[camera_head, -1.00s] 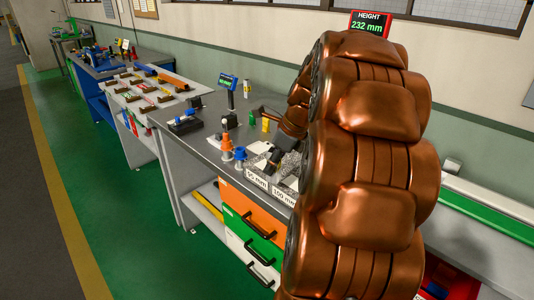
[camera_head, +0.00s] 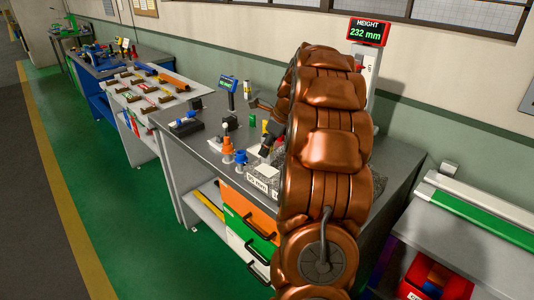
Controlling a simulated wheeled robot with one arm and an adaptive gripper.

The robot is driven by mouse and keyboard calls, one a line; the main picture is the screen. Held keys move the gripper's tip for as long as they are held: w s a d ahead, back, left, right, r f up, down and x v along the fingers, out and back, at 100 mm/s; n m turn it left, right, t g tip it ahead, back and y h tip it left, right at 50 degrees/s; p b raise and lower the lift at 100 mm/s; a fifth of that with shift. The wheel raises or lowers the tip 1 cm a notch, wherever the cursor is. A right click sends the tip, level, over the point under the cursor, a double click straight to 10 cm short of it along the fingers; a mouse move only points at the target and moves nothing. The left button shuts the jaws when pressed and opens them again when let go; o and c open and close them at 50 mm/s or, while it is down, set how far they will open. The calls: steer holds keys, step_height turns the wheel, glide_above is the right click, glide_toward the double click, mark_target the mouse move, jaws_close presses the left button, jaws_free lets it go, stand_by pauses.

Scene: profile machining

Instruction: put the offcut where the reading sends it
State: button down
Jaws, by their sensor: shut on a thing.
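The height display (camera_head: 369,31) reads 232 mm in green, on a grey post at the back of the grey bench (camera_head: 398,165). My copper arm stands in front of the bench and covers much of its right part. Part of my dark gripper (camera_head: 268,142) shows just left of the arm, low over the bench. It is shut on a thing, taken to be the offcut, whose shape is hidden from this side. A labelled grey block or bin (camera_head: 257,184) sits at the bench's front edge; its label is too small to read surely.
Orange (camera_head: 227,150) and blue (camera_head: 240,160) pieces and a small blue-screened device (camera_head: 228,85) stand on the bench. Drawers (camera_head: 249,212) are below. A red bin (camera_head: 433,278) with coloured pieces is at lower right, below a green-and-white rail (camera_head: 490,205). Green floor is clear at left.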

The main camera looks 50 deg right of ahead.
mark_target(267, 156)
steer(key=shift+w+f+p, duration=0.1)
steer(key=shift+f+p, duration=0.65)
steer(key=shift+f, duration=1.05)
steer(key=shift+d, duration=0.1)
steer(key=c, duration=0.8)
jaws_free()
steer(key=shift+f, duration=0.1)
steer(key=shift+c, duration=0.2)
